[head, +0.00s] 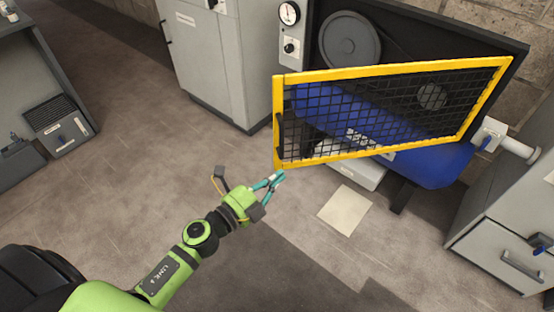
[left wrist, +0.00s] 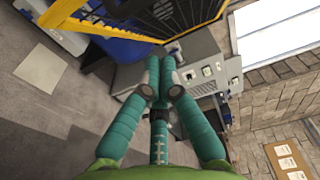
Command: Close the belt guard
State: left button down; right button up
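The belt guard (head: 390,70) is a yellow frame with black mesh. It stands swung out from the dark belt housing (head: 410,22), and a large grey pulley (head: 349,40) shows uncovered behind it. A dark handle (head: 279,135) is on the guard's left edge. My left gripper (head: 277,178) is just below the guard's lower left corner; I cannot tell whether it touches. In the left wrist view its teal fingers (left wrist: 160,70) are together with nothing seen between them, and the yellow frame (left wrist: 100,30) passes beyond them at upper left. My right gripper is not in view.
A grey cabinet (head: 215,60) stands left of the housing, with a gauge (head: 289,13) on a panel between. A blue machine body (head: 440,165) is behind the guard. A pale sheet (head: 345,209) lies on the floor. Grey drawers (head: 505,245) stand at right.

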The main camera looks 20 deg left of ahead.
pick_arm(q)
jog(key=w, duration=0.2)
jog(key=w+a, duration=0.1)
jog(key=w, duration=0.1)
jog(key=shift+w, duration=0.3)
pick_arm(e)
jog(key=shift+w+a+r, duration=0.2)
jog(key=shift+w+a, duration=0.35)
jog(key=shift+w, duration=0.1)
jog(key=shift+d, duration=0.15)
